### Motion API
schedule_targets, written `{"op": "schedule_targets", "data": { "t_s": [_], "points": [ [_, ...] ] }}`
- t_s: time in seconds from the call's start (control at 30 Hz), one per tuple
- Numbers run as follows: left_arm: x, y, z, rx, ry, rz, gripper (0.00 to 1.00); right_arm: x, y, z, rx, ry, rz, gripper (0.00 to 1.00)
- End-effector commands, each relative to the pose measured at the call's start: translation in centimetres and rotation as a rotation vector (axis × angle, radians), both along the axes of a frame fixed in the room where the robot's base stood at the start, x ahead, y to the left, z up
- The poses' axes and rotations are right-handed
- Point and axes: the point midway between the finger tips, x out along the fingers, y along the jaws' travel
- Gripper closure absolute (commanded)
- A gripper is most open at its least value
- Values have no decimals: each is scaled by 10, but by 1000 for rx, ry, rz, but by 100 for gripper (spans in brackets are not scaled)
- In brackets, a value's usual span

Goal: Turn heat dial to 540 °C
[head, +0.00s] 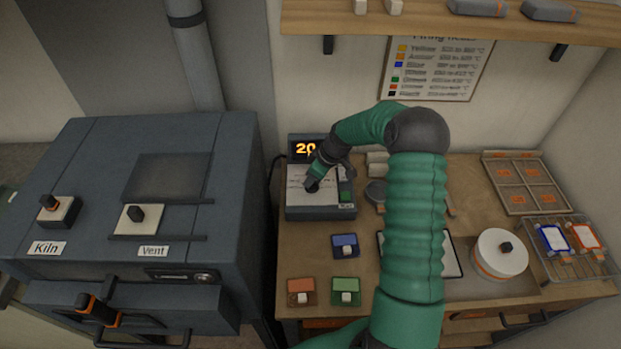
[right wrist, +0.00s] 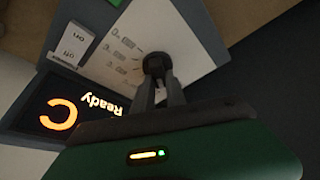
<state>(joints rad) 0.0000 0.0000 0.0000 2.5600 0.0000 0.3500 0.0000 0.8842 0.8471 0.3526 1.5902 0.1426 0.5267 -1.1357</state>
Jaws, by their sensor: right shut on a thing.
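The controller box (head: 320,211) stands on the bench beside the kiln. Its display (head: 299,149) shows orange digits starting with 20, partly covered by my arm. In the right wrist view the display (right wrist: 62,113) shows an orange C and the word Ready. The black heat dial (right wrist: 155,63) sits on the white scale plate (right wrist: 118,52), whose marks are too small to read surely. My right gripper (head: 312,183) is shut on the dial, coming down from above; its fingers (right wrist: 158,88) also show in the right wrist view. My left gripper is out of view.
The kiln (head: 230,170) with Kiln and Vent switches stands left. Blue (head: 344,246), orange (head: 301,291) and green (head: 345,290) blocks lie in front of the box. A white round pot (head: 500,254) and a wire rack (head: 570,250) are right. A firing chart (head: 436,68) hangs behind.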

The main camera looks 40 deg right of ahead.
Motion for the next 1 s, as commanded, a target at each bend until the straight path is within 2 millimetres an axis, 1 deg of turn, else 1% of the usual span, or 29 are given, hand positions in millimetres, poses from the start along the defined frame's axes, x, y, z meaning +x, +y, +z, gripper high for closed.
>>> {"op": "schedule_targets", "data": {
  "t_s": [0.03,0.2,0.47,0.57,0.67,0.73,1.0],
  "points": [
    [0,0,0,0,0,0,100,-3,-3,-1,-4,4,-3,82],
    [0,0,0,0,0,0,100,-2,-2,-1,-2,3,-1,62],
    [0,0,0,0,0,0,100,0,0,0,-1,3,0,62],
    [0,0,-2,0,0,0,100,-2,-1,5,-2,1,-1,62],
    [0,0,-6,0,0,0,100,-7,-4,20,-5,-2,-1,62],
    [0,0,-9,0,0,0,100,-14,-7,36,-5,-2,-2,62],
    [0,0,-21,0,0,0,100,-43,-20,109,-4,-1,-4,62]
  ]
}}
